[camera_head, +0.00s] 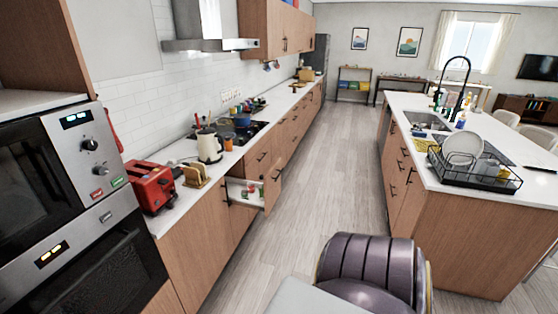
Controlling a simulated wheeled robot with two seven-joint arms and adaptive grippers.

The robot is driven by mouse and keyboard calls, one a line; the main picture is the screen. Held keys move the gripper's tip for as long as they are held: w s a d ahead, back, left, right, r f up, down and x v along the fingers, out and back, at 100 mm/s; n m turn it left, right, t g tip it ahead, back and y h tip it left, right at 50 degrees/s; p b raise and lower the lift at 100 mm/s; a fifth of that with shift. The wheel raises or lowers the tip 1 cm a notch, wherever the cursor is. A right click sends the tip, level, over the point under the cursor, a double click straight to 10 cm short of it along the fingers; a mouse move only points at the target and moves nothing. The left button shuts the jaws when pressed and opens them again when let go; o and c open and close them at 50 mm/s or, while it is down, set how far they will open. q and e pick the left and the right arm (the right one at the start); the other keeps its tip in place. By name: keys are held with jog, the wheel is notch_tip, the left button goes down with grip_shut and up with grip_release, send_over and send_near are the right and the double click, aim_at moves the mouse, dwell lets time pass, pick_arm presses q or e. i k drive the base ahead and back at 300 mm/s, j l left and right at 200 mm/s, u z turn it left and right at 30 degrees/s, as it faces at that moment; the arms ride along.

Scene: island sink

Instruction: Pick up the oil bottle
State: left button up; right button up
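I cannot make out for certain which item is the oil bottle. Several small bottles (461,118) stand by the sink on the island at the right, too small to tell apart. Neither of my grippers shows in the head view.
The left counter carries a red toaster (152,186), a cream kettle (209,146) and a stove with a blue pot (242,119). A dish rack (473,174) stands on the island's near end. The floor (309,190) between counter and island is clear.

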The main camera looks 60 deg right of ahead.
aim_at(260, 185)
jog(key=l+z, duration=0.2)
jog(key=z, duration=0.2)
jog(key=l+z, duration=0.25)
jog(key=z, duration=0.2)
jog(key=l+z, duration=0.25)
jog(key=z, duration=0.15)
jog(key=i+l+z, duration=0.1)
jog(key=z, duration=0.3)
jog(key=l, duration=0.1)
